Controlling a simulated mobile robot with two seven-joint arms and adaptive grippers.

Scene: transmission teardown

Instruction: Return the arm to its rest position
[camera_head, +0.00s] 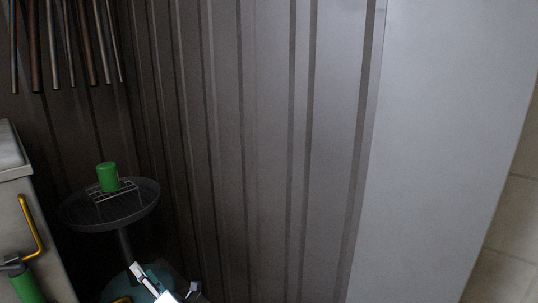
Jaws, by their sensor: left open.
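My left gripper (165,287) shows at the bottom edge of the head view, left of centre. Its white and dark parts stand in front of the teal base below a round stand. Its fingers are apart and I see nothing held between them. Much of the gripper and its arm is cut off by the frame. My right gripper is not in view.
A dark round tray stand (80,214) carries a wire rack (122,193) and a green cylinder (107,177). A grey cabinet (14,190) with a yellow handle (31,228) is at left. Dark rods (53,45) hang above. A ribbed wall (265,150) fills the middle.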

